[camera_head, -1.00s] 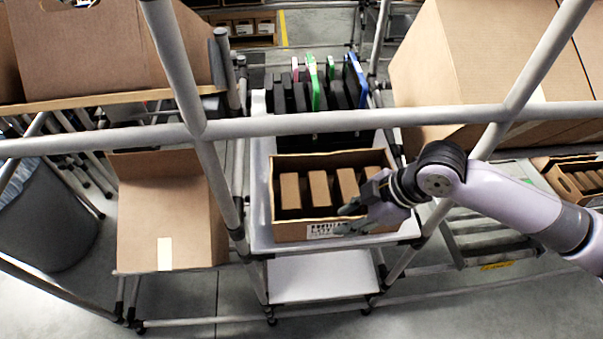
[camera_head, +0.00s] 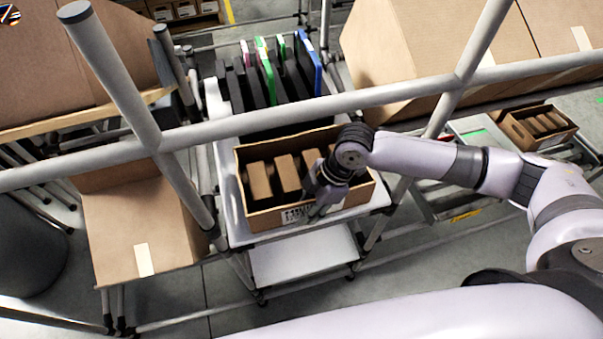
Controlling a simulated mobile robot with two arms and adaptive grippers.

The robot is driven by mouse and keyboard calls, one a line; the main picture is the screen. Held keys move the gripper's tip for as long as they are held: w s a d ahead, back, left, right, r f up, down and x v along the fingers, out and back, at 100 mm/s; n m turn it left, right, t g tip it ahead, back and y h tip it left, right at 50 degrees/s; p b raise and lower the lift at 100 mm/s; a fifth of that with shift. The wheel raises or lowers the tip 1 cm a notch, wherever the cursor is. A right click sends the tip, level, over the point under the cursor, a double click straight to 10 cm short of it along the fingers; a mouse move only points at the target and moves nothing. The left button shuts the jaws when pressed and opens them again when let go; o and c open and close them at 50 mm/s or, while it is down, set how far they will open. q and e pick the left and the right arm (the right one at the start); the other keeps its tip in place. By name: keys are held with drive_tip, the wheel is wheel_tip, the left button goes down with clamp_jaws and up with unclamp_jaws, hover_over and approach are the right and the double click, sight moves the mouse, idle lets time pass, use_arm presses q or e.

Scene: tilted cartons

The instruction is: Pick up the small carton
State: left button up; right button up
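An open brown carton box (camera_head: 256,225) with a white label on its front stands in a light tray on a cart. Several small brown cartons stand in a row inside it, among them one at the left (camera_head: 260,184) and one beside it (camera_head: 287,175). My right gripper (camera_head: 312,205) points down over the front right part of the box. Its wrist hides some of the small cartons on the right. The fingers are dark and small, and I cannot tell their gap or whether they touch a carton. My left gripper is not in view.
A grey pipe rail (camera_head: 300,116) crosses in front of the cart, with slanted posts on both sides. Black panels with coloured edges (camera_head: 275,75) stand behind the box. Large cartons sit at the upper right (camera_head: 420,50) and left (camera_head: 140,225).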

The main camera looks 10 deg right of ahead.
drive_tip(key=shift+a+f, duration=0.2)
drive_tip(key=shift+f, duration=0.4)
drive_tip(key=shift+s, duration=0.1)
drive_tip(key=shift+c, duration=0.5)
clamp_jaws()
